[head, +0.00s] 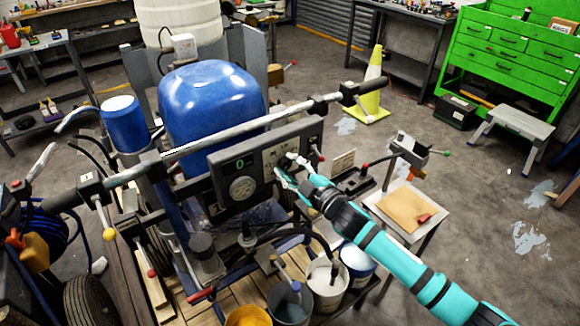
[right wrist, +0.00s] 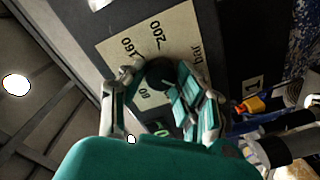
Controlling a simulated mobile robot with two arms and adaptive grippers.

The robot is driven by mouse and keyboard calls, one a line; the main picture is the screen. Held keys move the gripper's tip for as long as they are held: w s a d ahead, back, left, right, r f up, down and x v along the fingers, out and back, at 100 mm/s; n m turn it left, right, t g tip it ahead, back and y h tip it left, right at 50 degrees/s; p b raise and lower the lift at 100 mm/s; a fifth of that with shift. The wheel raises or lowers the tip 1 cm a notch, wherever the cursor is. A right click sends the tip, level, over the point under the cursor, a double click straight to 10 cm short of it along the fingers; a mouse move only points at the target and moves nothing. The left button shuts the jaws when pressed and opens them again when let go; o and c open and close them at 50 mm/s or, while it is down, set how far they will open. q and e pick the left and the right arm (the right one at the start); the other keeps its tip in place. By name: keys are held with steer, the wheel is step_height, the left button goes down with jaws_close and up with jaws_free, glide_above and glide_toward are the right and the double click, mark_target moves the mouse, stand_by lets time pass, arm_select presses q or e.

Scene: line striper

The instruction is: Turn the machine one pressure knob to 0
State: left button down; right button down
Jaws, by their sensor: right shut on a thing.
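The line striper (head: 212,100) has a blue tank and a dark front panel (head: 220,202) with a green 0 display (head: 240,163) and a round gauge (head: 242,188). My right gripper (head: 287,168) reaches the panel's right part and largely hides the knob there. In the right wrist view, my right gripper (right wrist: 156,85) has its fingers on both sides of the dark round pressure knob (right wrist: 160,72), shut on it. The knob sits on a beige scale plate (right wrist: 128,48) marked 80, 160, 200 and bar. The knob's pointer is not clear. My left gripper is not in view.
A long handlebar (head: 235,128) crosses above the panel. Buckets (head: 328,285) stand below it. A small table with a brown pad (head: 404,208) is to the right.

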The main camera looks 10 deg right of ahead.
steer(key=shift+f+n, duration=0.2)
steer(key=shift+n, duration=0.2)
steer(key=c, duration=0.9)
jaws_free()
steer(key=shift+r, duration=0.1)
steer(key=shift+c, duration=0.2)
steer(key=v, duration=1.2)
steer(key=shift+d, duration=0.1)
